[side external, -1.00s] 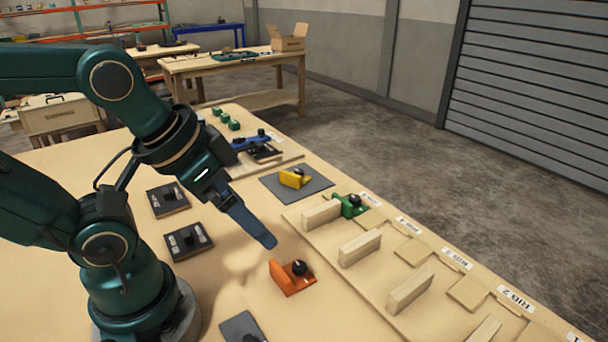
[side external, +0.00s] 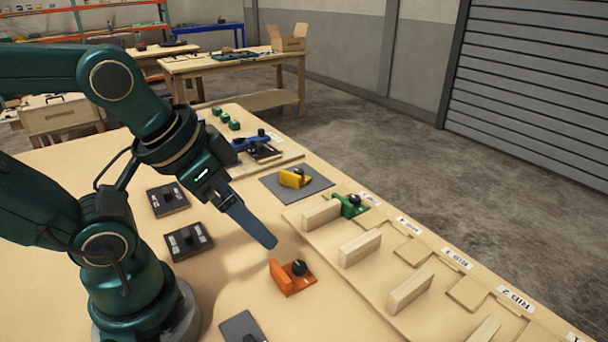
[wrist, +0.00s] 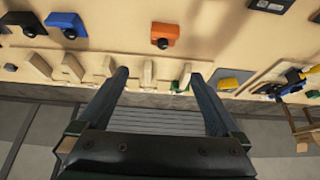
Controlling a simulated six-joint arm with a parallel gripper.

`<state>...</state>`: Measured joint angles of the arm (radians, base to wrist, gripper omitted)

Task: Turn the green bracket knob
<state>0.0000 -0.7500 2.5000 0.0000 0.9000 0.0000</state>
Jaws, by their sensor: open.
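The green bracket (side external: 342,210) with its black knob (side external: 354,199) stands at the far end of the row of wooden ribs, against the first rib. In the wrist view the green bracket (wrist: 184,78) appears small and far off, close to the right finger in the picture. My gripper (side external: 270,242) is open and empty above the table, to the left of the green bracket and apart from it. In the wrist view both fingers of my gripper (wrist: 157,73) are spread with nothing between them.
An orange bracket (side external: 288,281) stands close below the fingertips. A yellow bracket (side external: 294,178) sits on a grey plate (side external: 318,185). Several wooden ribs (side external: 360,247) stand along the labelled board. A blue part (side external: 250,141) and green blocks (side external: 221,117) lie farther back.

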